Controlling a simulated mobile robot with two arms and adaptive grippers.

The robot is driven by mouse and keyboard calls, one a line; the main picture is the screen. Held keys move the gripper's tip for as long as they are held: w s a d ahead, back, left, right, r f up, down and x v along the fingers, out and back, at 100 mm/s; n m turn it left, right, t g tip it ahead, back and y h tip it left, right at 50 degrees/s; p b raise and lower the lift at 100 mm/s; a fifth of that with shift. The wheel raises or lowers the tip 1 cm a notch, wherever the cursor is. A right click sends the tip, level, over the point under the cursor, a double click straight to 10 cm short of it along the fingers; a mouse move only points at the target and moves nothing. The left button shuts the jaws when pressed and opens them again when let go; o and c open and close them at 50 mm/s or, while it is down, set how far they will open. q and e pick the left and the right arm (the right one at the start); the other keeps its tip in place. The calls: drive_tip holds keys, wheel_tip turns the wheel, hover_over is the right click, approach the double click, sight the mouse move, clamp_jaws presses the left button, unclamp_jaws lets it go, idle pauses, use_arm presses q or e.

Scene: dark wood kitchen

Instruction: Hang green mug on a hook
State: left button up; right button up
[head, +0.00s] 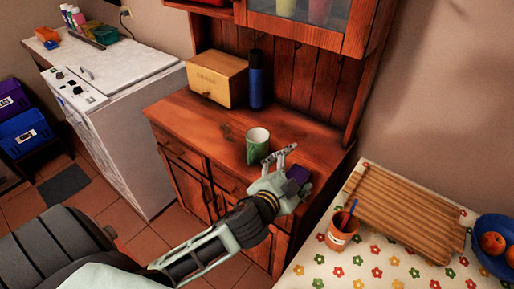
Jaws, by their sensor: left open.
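The green mug (257,149) stands upright on the wooden counter of the hutch (190,112), near its front edge. Its inside is pale. My left gripper (280,155) comes in from the lower left and is just right of the mug, with its fingers open and empty. I cannot tell whether a finger touches the mug. The mug's handle is not clearly seen. No hook can be made out in the head view. My right gripper is not in view.
A wooden bread box (216,78) and a dark blue bottle (256,80) stand at the back of the counter. A flowered table at right holds a slatted wooden board (405,212), an orange cup (341,232) and a blue fruit bowl (487,258). A white appliance (130,120) stands left.

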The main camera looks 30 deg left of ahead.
use_arm(q)
drive_tip(key=w+d+r+m+t+h, duration=0.1)
drive_tip(key=w+d+r+m+h, duration=0.2)
drive_tip(key=d+r+m+h, duration=0.4)
drive_tip(key=w+d+r+m+t+h, duration=0.1)
drive_tip(key=w+d+r+m+h, duration=0.1)
drive_tip(key=d+r+m+h, duration=0.5)
drive_tip(key=m+g+y, duration=1.2)
drive_tip(key=m, duration=0.4)
approach(257, 138)
drive_tip(key=s+d+r, duration=0.1)
drive_tip(key=d, duration=0.2)
drive_tip(key=p+x, duration=0.1)
drive_tip(key=x, duration=0.1)
drive_tip(key=p+x, duration=0.1)
drive_tip(key=x, duration=0.1)
drive_tip(key=s+p+x, duration=0.1)
drive_tip(key=x, duration=0.1)
drive_tip(key=shift+a+f, duration=0.25)
drive_tip(key=shift+a, duration=0.1)
drive_tip(key=shift+f, duration=0.35)
drive_tip(key=shift+w+f, duration=0.15)
drive_tip(key=c, duration=1.6)
